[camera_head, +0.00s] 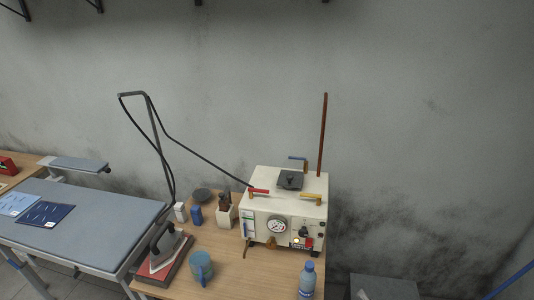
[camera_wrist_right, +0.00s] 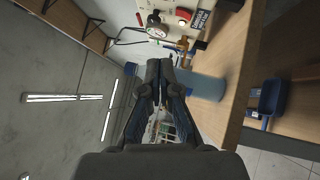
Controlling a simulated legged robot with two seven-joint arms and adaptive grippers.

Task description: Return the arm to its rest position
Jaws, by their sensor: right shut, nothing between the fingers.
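My right gripper (camera_wrist_right: 159,72) shows in the right wrist view with its dark fingers together and nothing between them. In that view a blue bottle (camera_wrist_right: 207,87) stands behind the fingers, partly covered by them; I cannot tell whether they touch. In the head view the bottle (camera_head: 307,282) stands upright at the front right of the wooden table, and I make out no gripper clearly there. My left gripper is in neither view.
A white steam unit (camera_head: 285,227) with a gauge stands on the wooden table (camera_head: 232,272). An iron (camera_head: 163,243), a blue mug (camera_head: 200,268) and small containers are left of it. A padded ironing board (camera_head: 110,207) is further left. A grey box (camera_head: 383,288) is right of the table.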

